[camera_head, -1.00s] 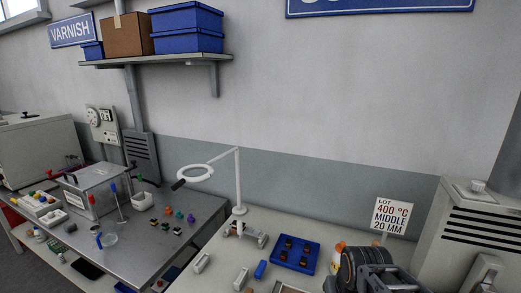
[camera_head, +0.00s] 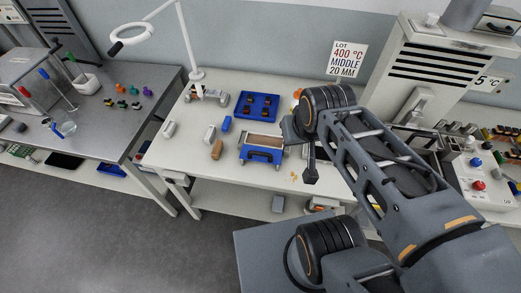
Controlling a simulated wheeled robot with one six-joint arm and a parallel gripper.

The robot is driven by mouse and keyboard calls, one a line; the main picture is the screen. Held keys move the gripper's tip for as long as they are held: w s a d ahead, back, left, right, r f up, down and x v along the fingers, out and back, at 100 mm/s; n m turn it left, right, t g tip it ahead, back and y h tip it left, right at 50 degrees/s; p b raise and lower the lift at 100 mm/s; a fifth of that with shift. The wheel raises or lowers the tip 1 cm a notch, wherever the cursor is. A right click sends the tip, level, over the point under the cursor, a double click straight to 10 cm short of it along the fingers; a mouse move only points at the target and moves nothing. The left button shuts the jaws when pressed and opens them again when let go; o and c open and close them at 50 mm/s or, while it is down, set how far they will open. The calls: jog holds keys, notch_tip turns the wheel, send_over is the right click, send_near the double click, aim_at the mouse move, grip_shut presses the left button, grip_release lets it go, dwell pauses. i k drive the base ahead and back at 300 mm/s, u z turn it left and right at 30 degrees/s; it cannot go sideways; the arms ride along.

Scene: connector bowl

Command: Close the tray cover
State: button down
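A blue tray with a brownish inside (camera_head: 262,156) sits near the front edge of the light bench. Behind it lies a flat blue tray (camera_head: 240,104) holding several small dark parts. I cannot tell which one has the tray cover, or make out a cover clearly. My gripper (camera_head: 310,175) hangs dark and small at the end of my arm, to the right of the brown-filled tray and apart from it. Its fingers are too small to read, and I see nothing clearly held in it.
Small white and blue blocks and a brown block (camera_head: 217,149) lie left of the trays. A ring lamp (camera_head: 131,40) stands at the back. A grey vented cabinet (camera_head: 432,70) is at the right, near a control panel with buttons (camera_head: 478,186). A steel table is at the left.

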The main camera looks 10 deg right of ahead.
aim_at(264, 155)
jog(key=k, duration=1)
jog(key=z, duration=0.45)
jog(key=i, duration=0.65)
jog(key=u, duration=2.25)
